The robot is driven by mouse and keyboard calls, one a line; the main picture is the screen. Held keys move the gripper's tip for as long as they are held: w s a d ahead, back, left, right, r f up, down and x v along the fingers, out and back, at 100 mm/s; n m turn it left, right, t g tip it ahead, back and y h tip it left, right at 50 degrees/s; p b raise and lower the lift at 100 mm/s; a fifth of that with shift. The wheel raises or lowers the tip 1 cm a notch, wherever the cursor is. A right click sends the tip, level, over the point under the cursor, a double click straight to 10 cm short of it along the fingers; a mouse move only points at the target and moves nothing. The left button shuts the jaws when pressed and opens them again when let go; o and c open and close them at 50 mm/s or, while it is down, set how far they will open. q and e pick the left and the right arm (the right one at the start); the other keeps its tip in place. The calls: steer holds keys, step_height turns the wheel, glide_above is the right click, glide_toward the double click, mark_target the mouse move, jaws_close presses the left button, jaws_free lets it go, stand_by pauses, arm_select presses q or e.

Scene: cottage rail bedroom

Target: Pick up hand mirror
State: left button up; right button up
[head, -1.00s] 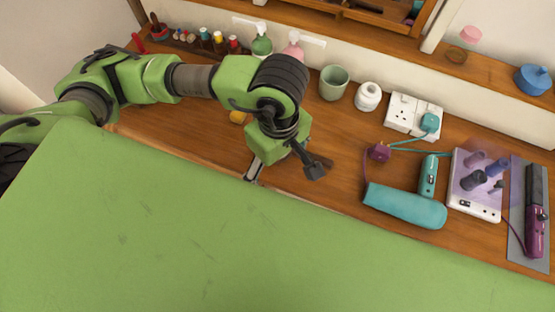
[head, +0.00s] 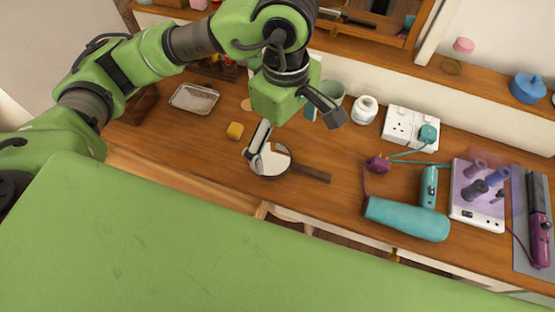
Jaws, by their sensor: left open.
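The hand mirror (head: 276,163) lies on the wooden dresser top, with a round glass in a dark frame and a brown handle pointing right. My left gripper (head: 257,158) comes down from above at the left part of the mirror's round head. It is open, and a pale finger overlaps the glass in the picture. I cannot tell whether the finger touches the mirror. My right gripper is not in view.
A teal hair dryer (head: 405,218), a white socket block (head: 408,126) and a lilac roller box (head: 481,188) stand to the right. A white jar (head: 365,109) stands behind.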

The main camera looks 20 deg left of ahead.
arm_select(q)
steer(key=n+b, duration=0.2)
glide_above(274, 159)
step_height(274, 159, down, 8)
step_height(274, 159, down, 7)
steer(key=shift+w+d+f+p, duration=0.1)
steer(key=shift+d+p, duration=0.05)
steer(key=shift+p, duration=0.75)
steer(key=shift+f, duration=0.55)
steer(key=shift+f+p, duration=0.3)
steer(key=shift+f, duration=0.05)
steer(key=f, duration=0.1)
steer(key=f+p, duration=0.1)
steer(key=f, duration=0.1)
steer(key=shift+s+a+f, duration=0.2)
steer(key=shift+s+f, duration=0.05)
steer(key=shift+f, duration=0.05)
steer(key=shift+w+f, duration=0.1)
steer(key=shift+f, duration=0.4)
steer(key=c, duration=1.4)
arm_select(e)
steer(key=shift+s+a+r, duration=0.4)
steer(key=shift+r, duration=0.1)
arm_select(q)
steer(key=shift+r, duration=0.1)
